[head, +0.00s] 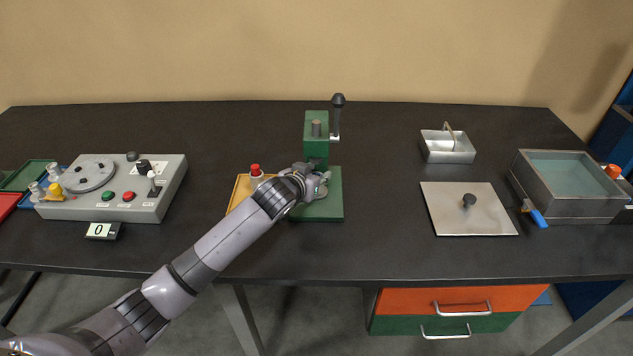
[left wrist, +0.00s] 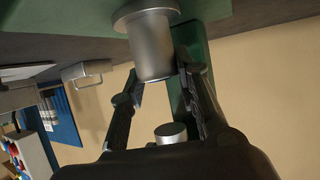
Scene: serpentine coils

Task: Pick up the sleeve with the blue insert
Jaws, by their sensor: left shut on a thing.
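My left gripper (head: 322,180) is over the base of the green press (head: 317,208), below the press head. In the left wrist view, the left gripper (left wrist: 160,72) has its two dark fingers on either side of a plain grey metal cylinder (left wrist: 153,48) and is shut on it. The cylinder's wide collar is at the green press base (left wrist: 216,10); I cannot tell whether the two touch. No blue insert shows on the cylinder, so I cannot tell whether it is the sleeve. In the head view my gripper hides it. My right gripper is not in view.
The press lever (head: 338,115) stands upright. A yellow tray (head: 239,191) with a red-topped object (head: 255,171) is left of the press. A control box (head: 115,190) stands at the left. A lid (head: 445,222), small metal basket (head: 448,156) and water tank (head: 568,207) are at the right.

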